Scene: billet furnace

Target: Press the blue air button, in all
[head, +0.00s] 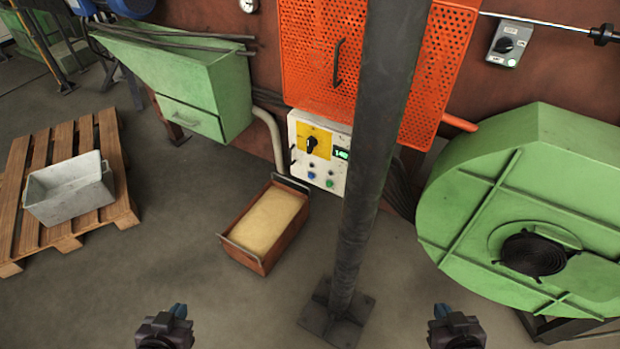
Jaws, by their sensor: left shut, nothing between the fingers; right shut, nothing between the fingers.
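The control box (306,186) is a white panel below the orange perforated guard, left of the dark post. It carries a yellow plate with a black rotary switch (312,143) and a small green-lit display (341,154). Below these, the blue button (312,175) sits to the left of a green button (330,183). My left gripper (178,311) is shut and empty at the bottom, left of and well apart from the box. My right gripper (442,311) is shut and empty at the bottom right, on the other side of the post. Neither gripper touches anything.
The dark post (363,200) stands between my grippers and covers the box's right edge. A brown sand-filled box (243,258) sits on the floor before the panel. A green blower (530,200) is at right, a pallet (22,230) with a grey bin (70,190) at left.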

